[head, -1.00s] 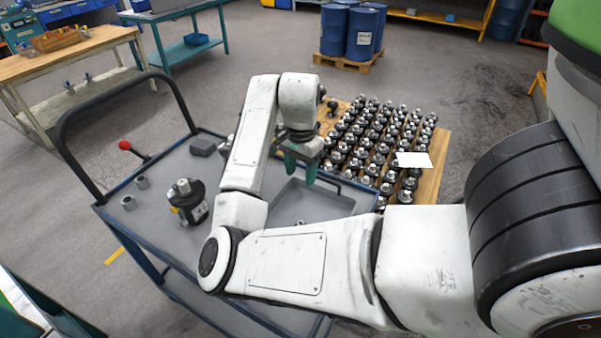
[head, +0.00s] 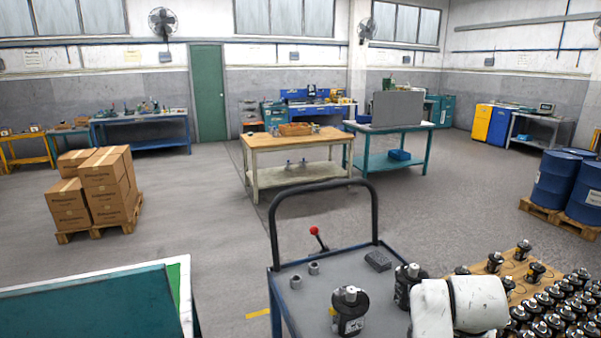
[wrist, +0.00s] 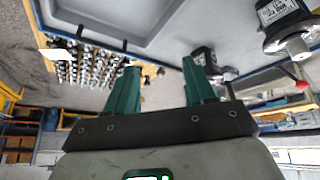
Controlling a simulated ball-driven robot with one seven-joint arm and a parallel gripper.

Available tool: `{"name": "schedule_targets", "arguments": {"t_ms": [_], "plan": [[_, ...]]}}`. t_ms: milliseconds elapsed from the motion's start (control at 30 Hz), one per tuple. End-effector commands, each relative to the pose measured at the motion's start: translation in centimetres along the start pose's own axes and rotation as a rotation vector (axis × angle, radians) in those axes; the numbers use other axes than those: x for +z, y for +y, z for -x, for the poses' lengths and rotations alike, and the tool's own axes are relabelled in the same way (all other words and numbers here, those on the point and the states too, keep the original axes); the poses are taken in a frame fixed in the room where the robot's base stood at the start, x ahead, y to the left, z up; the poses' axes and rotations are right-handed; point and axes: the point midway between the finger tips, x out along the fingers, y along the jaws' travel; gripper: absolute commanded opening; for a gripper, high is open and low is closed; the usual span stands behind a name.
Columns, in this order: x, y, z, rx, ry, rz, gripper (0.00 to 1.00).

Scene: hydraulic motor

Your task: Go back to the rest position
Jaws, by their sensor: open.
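My gripper (wrist: 160,92) shows in the wrist view with its two green fingers apart and nothing between them. In the head view only a white part of my arm shows at the bottom, by the cart's right side, and the fingers are out of the picture. A hydraulic motor (head: 349,310) stands upright on the grey cart top (head: 318,290). A second motor (head: 408,284) stands beside my arm, partly hidden by it. In the wrist view a motor (wrist: 285,25) shows large at the upper right, apart from the fingers.
The cart has a black handle (head: 272,215), a red-knobbed lever (head: 314,231), small metal rings (head: 314,268) and a dark block (head: 378,261). A pallet of many motors (head: 545,310) stands right. Boxes (head: 105,180) stand left; the floor between is open.

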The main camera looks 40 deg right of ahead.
Motion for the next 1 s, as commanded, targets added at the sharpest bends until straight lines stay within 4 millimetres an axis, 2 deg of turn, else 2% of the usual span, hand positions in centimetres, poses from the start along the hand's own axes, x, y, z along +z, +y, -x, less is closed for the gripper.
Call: {"name": "schedule_targets", "arguments": {"t_ms": [167,300,400,567,600,700,800,900,1000], "plan": [[6.2,-5.5,0.4,-0.142,0.055,0.375,0.54],[13.0,-9.1,1.3,-0.288,0.052,0.625,0.54],[17.9,-10.8,2.4,-0.391,0.034,0.765,0.54],[25.1,-12.3,4.4,-0.545,-0.01,0.929,0.54],[26.6,-12.2,4.7,-0.57,-0.027,0.956,0.54],[28.4,-8.7,2.4,-0.481,-0.144,0.958,0.54],[30.2,-6.1,1.2,-0.423,-0.234,0.966,0.54],[31.5,-4.1,0.6,-0.38,-0.298,0.97,0.54],[32.0,-3.1,0.3,-0.358,-0.33,0.971,0.54]]}}
